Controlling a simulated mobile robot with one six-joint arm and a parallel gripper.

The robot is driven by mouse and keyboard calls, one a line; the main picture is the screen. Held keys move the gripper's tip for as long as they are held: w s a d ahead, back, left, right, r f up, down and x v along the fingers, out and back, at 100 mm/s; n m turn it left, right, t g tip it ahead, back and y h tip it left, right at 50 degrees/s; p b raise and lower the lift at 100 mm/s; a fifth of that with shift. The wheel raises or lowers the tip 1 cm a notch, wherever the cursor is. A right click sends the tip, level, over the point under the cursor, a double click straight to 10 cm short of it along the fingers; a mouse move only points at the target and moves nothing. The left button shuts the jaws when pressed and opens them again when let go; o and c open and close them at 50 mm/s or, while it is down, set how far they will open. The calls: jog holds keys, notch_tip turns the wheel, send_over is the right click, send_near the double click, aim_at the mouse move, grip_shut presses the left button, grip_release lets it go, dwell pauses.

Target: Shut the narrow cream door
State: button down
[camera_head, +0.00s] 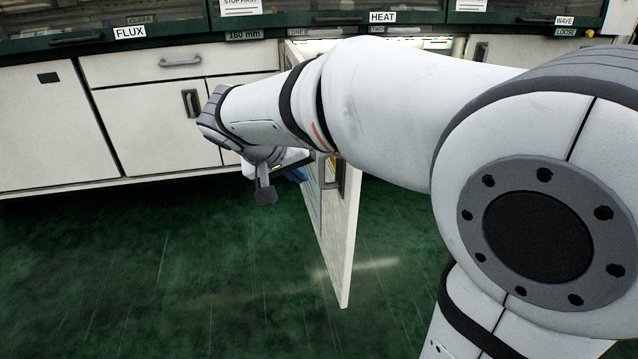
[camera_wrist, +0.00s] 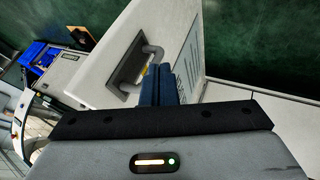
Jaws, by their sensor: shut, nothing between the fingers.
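The narrow cream door (camera_head: 345,235) stands open, jutting out from the cabinet front under the HEAT label. Its upper part is hidden behind my arm. Its handle (camera_head: 340,175) shows partly below my arm. In the wrist view the door (camera_wrist: 101,57) fills the upper middle, with its grey bar handle (camera_wrist: 148,58) on a dark plate. My gripper (camera_wrist: 165,84) has its blue fingers shut and empty, close beside the handle; I cannot tell whether they touch it. In the head view the gripper (camera_head: 298,174) is mostly hidden under my arm, at the door's left side.
Closed cream cabinet fronts (camera_head: 45,125) and a drawer (camera_head: 180,65) line the left. The dark green machine edge (camera_head: 300,25) runs above. The green floor (camera_head: 200,270) is clear around the door. Blue bins (camera_wrist: 40,55) show far off in the wrist view.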

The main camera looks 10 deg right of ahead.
jog(key=b, duration=0.4)
send_near(343, 193)
notch_tip(343, 193, down, 4)
jog(key=w+a, duration=0.2)
jog(key=d, duration=0.3)
jog(key=shift+f+b, duration=0.25)
jog(key=shift+b, duration=0.05)
jog(key=shift+w+d+r, duration=0.1)
jog(key=shift+d, duration=0.45)
jog(key=shift+d, duration=0.1)
